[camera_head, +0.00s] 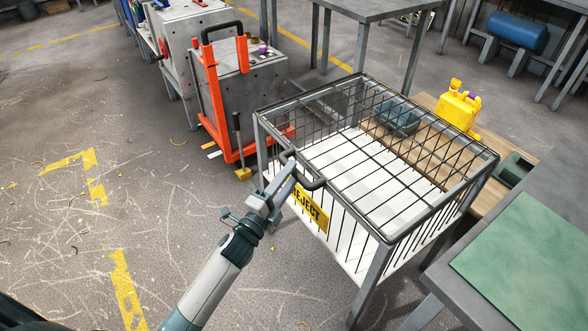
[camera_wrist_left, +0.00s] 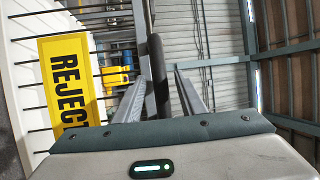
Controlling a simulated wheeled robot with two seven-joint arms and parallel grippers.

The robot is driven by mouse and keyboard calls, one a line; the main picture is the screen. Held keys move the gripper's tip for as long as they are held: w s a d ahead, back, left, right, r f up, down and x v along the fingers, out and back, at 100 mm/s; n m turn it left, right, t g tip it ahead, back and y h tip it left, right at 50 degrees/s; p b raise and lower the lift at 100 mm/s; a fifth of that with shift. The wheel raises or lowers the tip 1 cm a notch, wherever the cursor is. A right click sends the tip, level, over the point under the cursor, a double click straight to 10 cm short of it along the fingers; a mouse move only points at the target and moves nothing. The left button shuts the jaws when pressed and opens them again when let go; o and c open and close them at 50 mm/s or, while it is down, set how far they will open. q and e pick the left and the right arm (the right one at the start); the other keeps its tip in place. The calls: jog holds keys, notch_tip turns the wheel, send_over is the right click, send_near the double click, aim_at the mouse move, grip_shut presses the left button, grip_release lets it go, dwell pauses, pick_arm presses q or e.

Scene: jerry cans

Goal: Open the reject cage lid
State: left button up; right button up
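The reject cage is a wire-sided cage with a white floor and a yellow REJECT sign (camera_head: 309,207); the sign also shows in the wrist view (camera_wrist_left: 68,84). Its wire-grid lid (camera_head: 392,150) lies flat across the top and looks closed. A dark bar handle (camera_head: 313,184) sticks out from the lid's front edge, above the sign. My left gripper (camera_head: 287,168) reaches up to this handle. In the wrist view its two fingers (camera_wrist_left: 160,98) are apart, with the dark handle bar (camera_wrist_left: 158,74) between them. Contact is hard to judge. My right gripper is out of view.
A yellow jerry can (camera_head: 459,107) stands on a wooden surface behind the cage. An orange trolley (camera_head: 213,95) is left of the cage. A grey table with a green mat (camera_head: 525,255) is close on the right. The floor at left is open.

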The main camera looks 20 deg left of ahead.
pick_arm(q)
jog(key=shift+x, duration=1.25)
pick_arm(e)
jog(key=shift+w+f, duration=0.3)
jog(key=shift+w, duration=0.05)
pick_arm(q)
grip_shut()
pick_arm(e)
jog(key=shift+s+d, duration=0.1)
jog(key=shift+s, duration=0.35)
pick_arm(q)
jog(key=shift+r, duration=0.1)
